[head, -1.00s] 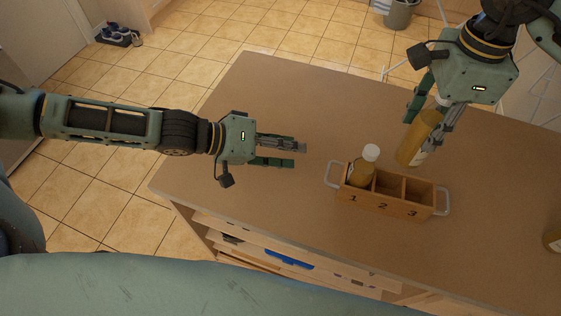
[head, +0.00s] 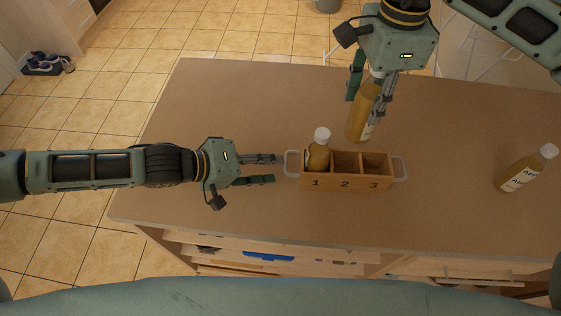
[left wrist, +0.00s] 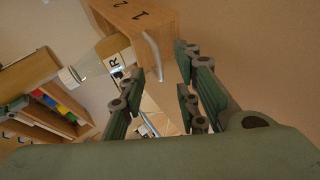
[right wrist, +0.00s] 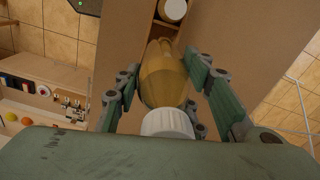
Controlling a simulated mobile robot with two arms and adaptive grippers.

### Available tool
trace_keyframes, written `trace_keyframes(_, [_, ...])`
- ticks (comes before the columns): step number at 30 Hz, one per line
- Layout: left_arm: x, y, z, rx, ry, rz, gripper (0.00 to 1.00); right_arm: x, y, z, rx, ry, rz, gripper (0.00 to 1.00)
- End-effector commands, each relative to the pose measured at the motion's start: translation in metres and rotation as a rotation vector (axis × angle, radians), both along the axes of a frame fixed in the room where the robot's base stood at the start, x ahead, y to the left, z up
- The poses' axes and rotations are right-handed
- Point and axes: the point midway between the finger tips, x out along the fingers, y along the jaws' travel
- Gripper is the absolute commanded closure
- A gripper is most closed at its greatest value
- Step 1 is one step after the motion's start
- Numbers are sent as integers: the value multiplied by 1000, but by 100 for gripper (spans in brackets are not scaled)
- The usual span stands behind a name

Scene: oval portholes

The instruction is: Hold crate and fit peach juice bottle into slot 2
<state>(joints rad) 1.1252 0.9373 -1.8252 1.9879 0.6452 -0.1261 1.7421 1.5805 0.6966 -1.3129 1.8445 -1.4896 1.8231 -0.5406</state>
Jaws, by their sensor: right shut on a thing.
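A wooden crate (head: 345,184) with slots numbered 1, 2 and 3 and a metal handle at each end stands on the table. A white-capped bottle (head: 319,152) stands in slot 1; slots 2 and 3 look empty. My right gripper (head: 368,92) is shut on an amber bottle (head: 362,118), held slightly tilted above and behind the crate. That bottle fills the right wrist view (right wrist: 164,78), white cap toward the camera. My left gripper (head: 268,170) is open and empty, its fingertips just left of the crate's left handle (head: 291,164); the handle also shows in the left wrist view (left wrist: 153,55).
Another amber bottle (head: 524,170) with a white label stands on the table (head: 230,100) at the right. The table is clear behind the crate. Shelves (head: 270,255) with a blue item lie below the front edge.

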Motion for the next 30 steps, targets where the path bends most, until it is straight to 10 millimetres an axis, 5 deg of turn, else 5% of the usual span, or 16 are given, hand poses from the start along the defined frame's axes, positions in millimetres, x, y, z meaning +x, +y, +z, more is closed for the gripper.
trace_keyframes(8, [12, -29, -18, -1, 0, -1, 70, 0, 0, 1, 1, -2, 0, 100])
trace_keyframes(20, [15, -34, -21, -1, -1, 1, 70, 0, 0, 1, 1, -2, 0, 100])
trace_keyframes(30, [15, -33, -21, -1, -1, 1, 99, 0, 0, 1, 1, -2, 0, 100])
